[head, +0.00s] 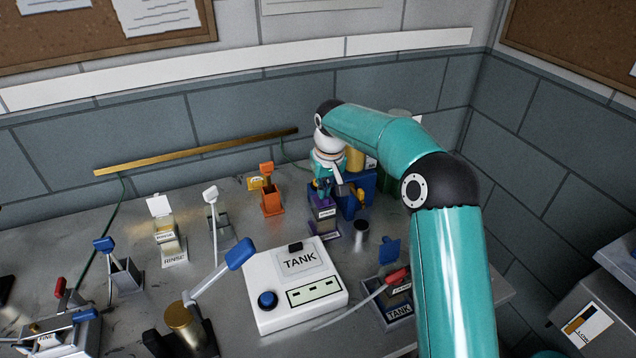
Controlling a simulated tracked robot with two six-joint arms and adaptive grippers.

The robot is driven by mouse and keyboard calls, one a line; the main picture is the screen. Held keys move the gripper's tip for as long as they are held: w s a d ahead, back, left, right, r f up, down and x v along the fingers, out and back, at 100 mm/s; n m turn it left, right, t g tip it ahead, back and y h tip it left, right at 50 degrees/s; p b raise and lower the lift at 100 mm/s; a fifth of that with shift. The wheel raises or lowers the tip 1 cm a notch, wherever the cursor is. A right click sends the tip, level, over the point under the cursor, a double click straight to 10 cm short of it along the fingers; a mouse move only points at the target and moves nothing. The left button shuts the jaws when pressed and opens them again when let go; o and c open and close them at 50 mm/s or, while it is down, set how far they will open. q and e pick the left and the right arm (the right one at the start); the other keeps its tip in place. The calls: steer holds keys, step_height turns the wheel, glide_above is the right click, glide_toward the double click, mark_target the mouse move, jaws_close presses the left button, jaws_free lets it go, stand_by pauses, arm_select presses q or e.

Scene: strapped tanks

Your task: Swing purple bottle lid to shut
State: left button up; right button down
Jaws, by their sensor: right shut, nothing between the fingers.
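The purple bottle (322,215) stands on the metal table right of centre, a small upright container on a dark purple base with a pale label. My right gripper (340,188) is at the top of it, with its fingers shut and empty, pointing down. The arm reaches in from the right, bending over at the back. The bottle's lid is largely hidden by the gripper, so I cannot tell its angle or whether the fingers touch it. My left gripper is out of view.
An orange open-lidded container (270,203) stands left of the bottle, a blue container (355,199) close behind right. A dark cup (361,232) is just in front right. The white TANK box (296,285) lies nearer. A blue-tipped lever (222,268) rises at its left.

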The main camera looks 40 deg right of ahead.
steer(key=shift+r+p, duration=2.35)
steer(key=shift+r, duration=0.45)
steer(key=shift+f, duration=0.1)
